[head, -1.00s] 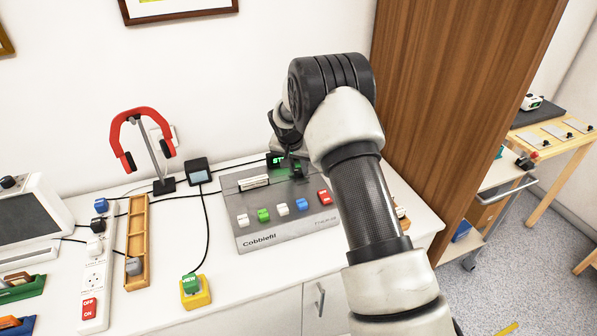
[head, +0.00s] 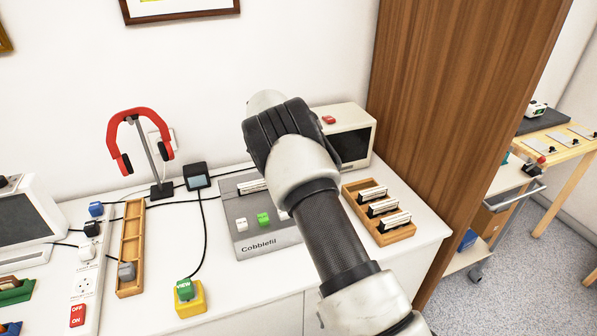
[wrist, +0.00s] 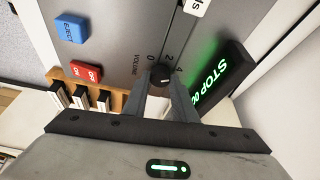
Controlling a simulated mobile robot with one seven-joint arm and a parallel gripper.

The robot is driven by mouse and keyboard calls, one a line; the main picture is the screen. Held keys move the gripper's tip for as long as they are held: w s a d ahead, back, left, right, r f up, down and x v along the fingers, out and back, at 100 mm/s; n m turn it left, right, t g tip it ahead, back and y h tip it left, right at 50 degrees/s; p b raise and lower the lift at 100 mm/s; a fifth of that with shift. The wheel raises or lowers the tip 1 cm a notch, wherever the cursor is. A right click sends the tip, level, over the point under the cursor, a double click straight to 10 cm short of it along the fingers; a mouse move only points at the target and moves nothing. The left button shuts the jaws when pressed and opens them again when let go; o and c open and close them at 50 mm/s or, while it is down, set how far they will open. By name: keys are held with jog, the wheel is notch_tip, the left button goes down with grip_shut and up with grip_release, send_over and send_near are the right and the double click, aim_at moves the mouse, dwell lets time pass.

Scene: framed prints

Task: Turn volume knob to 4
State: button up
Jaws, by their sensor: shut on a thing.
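The volume knob (wrist: 160,75) is a small black round knob on a grey panel (wrist: 122,40), with 0, 2 and 4 printed beside it and VOLUME to its left. My gripper (wrist: 163,88) is shut on the knob, one finger on each side. A small pale mark shows on the knob, but I cannot tell which number it points to. In the head view the grey Cobblefil console (head: 287,239) stands on the white counter; my arm covers its right part, the knob and my gripper.
A green-lit STOP display (wrist: 212,80) stands close right of the knob in the wrist view. Blue EJECT (wrist: 71,28) and red (wrist: 86,71) buttons lie left. In the head view, a wooden rack (head: 379,212) and a cream monitor (head: 347,137) stand right of the arm.

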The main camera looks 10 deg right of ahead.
jog(key=shift+m, duration=0.3)
jog(key=o, duration=1.1)
jog(key=shift+c, duration=0.2)
jog(key=p+v, duration=0.2)
jog(key=v, duration=1.5)
jog(key=shift+a+r, duration=0.2)
jog(key=shift+w, duration=0.1)
